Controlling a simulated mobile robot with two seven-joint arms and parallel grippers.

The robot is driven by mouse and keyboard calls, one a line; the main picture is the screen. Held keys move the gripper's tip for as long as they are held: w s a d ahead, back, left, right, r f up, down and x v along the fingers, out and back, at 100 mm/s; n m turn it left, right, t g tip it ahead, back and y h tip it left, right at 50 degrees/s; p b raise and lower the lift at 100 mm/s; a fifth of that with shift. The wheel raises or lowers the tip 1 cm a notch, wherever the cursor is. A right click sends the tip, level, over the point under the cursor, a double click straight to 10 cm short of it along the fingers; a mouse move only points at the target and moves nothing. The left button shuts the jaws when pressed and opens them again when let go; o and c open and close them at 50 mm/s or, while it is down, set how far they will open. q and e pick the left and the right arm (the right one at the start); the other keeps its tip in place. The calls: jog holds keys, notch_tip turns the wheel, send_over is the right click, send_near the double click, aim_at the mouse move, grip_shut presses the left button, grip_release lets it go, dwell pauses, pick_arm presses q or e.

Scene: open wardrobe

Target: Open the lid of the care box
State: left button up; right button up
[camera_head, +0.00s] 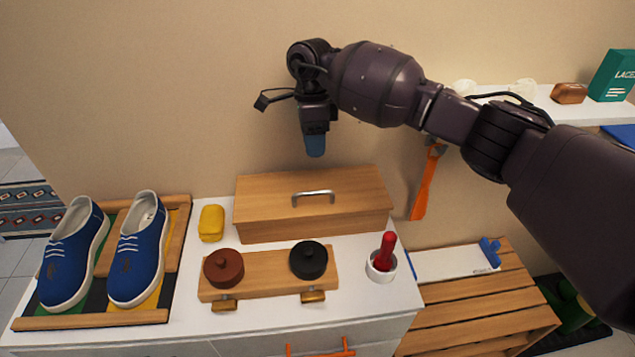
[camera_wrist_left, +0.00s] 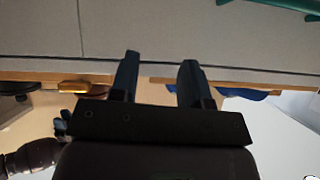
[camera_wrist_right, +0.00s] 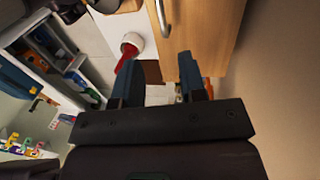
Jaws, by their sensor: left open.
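The care box (camera_head: 320,228) is a wooden box on the white cabinet top, against the wall. Its lid (camera_head: 270,193) is down, with a silver bar handle (camera_head: 313,196) on it. My right gripper (camera_head: 315,150) points down above the back of the box, apart from the handle. Its fingers are spread and empty in its own view (camera_wrist_right: 160,75). My left gripper (camera_wrist_left: 160,78) shows only in its wrist view, open and empty, facing the cabinet front.
Blue shoes (camera_head: 139,250) stand on a rack at left. A yellow sponge (camera_head: 211,222), a wooden stand with brown (camera_head: 223,267) and black (camera_head: 308,260) round tins, and a white cup with a red-handled tool (camera_head: 381,265) surround the box. An orange shoehorn (camera_head: 425,185) hangs right.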

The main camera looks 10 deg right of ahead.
jog(key=f, duration=0.3)
jog(key=s+f+p, duration=0.1)
jog(key=f, duration=0.3)
jog(key=f+p, duration=0.1)
jog(key=f, duration=0.2)
jog(key=shift+s+d+f, duration=0.1)
jog(key=shift+s+f, duration=0.25)
jog(key=shift+s, duration=0.05)
grip_shut()
